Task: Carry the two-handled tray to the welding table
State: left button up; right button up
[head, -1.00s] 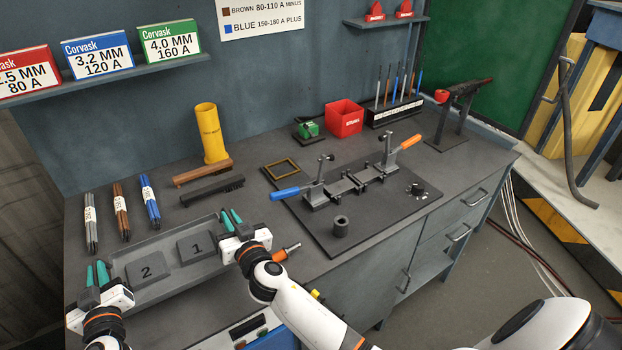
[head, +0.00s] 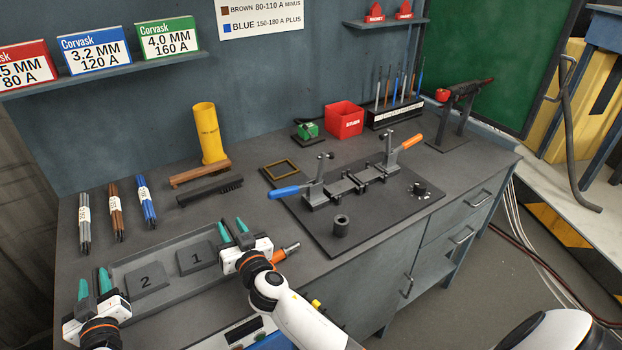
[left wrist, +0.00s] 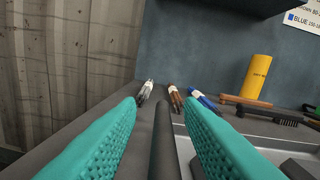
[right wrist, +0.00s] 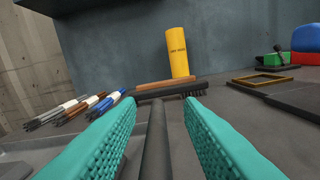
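The grey tray (head: 122,270) lies on the near left part of the welding table (head: 300,255), holding plates marked 1 (head: 197,258) and 2 (head: 147,283). My left gripper (head: 94,286) is at the tray's left end and my right gripper (head: 234,231) at its right end. In the left wrist view a dark handle bar (left wrist: 163,145) runs between the spread teal fingers, with gaps on both sides. The right wrist view shows the other handle bar (right wrist: 155,145) likewise between open fingers. The tray's near side is partly hidden by my grippers.
Electrode bundles (head: 116,214), a brush (head: 210,191) and a yellow tube (head: 210,135) lie or stand behind the tray. A clamp fixture (head: 350,185) on a dark plate and an orange-tipped tool (head: 287,252) are to the right.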

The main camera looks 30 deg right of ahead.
pick_arm(q)
jog(key=shift+d+f, duration=0.1)
jog(key=shift+d, duration=0.05)
pick_arm(e)
jog(key=shift+w+a, duration=0.1)
pick_arm(q)
jog(key=shift+s, duration=0.4)
pick_arm(e)
jog(key=shift+f, duration=0.1)
pick_arm(q)
jog(key=s, duration=1)
jog(key=shift+s, duration=0.6)
pick_arm(e)
jog(key=shift+s, duration=0.2)
jog(key=s, duration=1.1)
jog(key=shift+s, duration=0.4)
